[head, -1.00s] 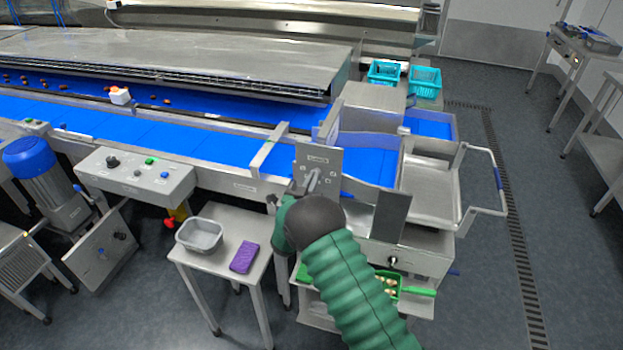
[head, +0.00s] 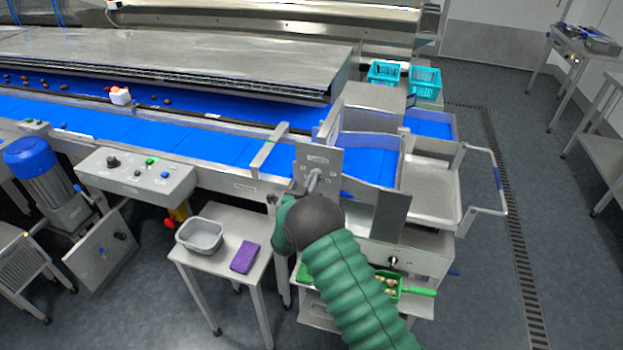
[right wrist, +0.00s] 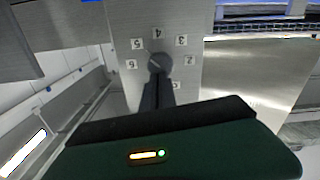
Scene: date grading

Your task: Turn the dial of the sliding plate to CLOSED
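The sliding plate (head: 330,160) is an upright grey metal panel at the right end of the blue belt; it also shows in the right wrist view (right wrist: 188,20). Its dial (right wrist: 159,63) is a dark round knob with a pale line, ringed by number labels from 2 to 6. A further label at the lower right is partly hidden. My left gripper is not in view.
A small table with a grey tub (head: 201,236) and a purple cloth (head: 245,257) stands left of my right arm. A control box (head: 135,180) is further left. A second metal panel (head: 391,216) stands close right of my wrist. A green scoop (head: 415,291) lies below.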

